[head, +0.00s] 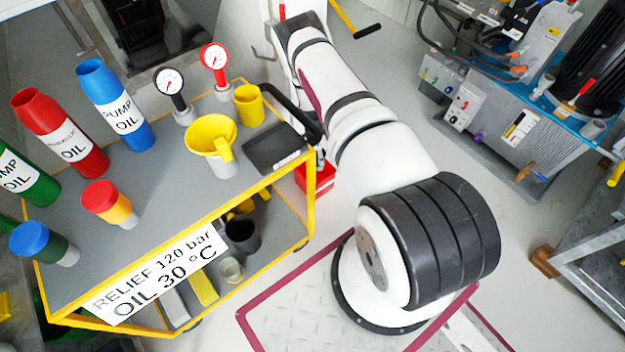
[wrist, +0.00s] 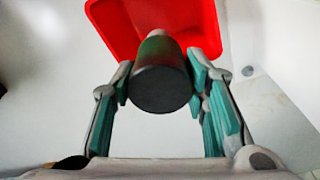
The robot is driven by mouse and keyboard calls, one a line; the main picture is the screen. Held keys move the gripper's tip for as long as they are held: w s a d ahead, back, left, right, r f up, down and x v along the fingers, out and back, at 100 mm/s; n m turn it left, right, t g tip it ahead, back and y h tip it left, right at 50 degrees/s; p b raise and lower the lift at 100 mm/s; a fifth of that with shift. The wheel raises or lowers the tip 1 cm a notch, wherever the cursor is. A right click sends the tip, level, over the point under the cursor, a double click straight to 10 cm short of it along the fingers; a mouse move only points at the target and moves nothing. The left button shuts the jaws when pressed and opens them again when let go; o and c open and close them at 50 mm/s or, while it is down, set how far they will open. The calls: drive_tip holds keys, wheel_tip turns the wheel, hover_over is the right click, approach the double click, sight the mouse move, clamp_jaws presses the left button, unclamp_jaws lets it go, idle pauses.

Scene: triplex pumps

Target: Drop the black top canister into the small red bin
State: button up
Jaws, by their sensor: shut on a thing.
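In the wrist view my gripper (wrist: 159,92) is shut on a canister (wrist: 160,90). Its round black end faces the camera, and a green band and a paler part show beyond it. One finger presses on each side. The small red bin (wrist: 205,18) lies beyond the canister in that view; the canister overlaps its near edge and hides part of its inside. In the head view the red bin (head: 318,180) shows on the floor by the cart's right end, partly hidden by the cart and my arm. I cannot make out my gripper or the held canister in the head view.
A yellow-edged cart (head: 240,180) holds oil bottles, a red-topped canister (head: 108,202), a blue-topped canister (head: 42,243), gauges and a yellow funnel (head: 210,133). A pump unit (head: 520,120) stands at the right. Pale floor is clear around the bin in the wrist view.

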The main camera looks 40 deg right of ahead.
drive_tip(key=shift+f+b, duration=0.45)
drive_tip(key=shift+f, duration=0.7)
drive_tip(key=o, duration=1.4)
drive_tip(key=r, duration=0.4)
drive_tip(key=a+r, duration=0.1)
drive_tip(key=r, duration=0.7)
drive_tip(key=shift+w+a, duration=0.15)
drive_tip(key=shift+w, duration=0.15)
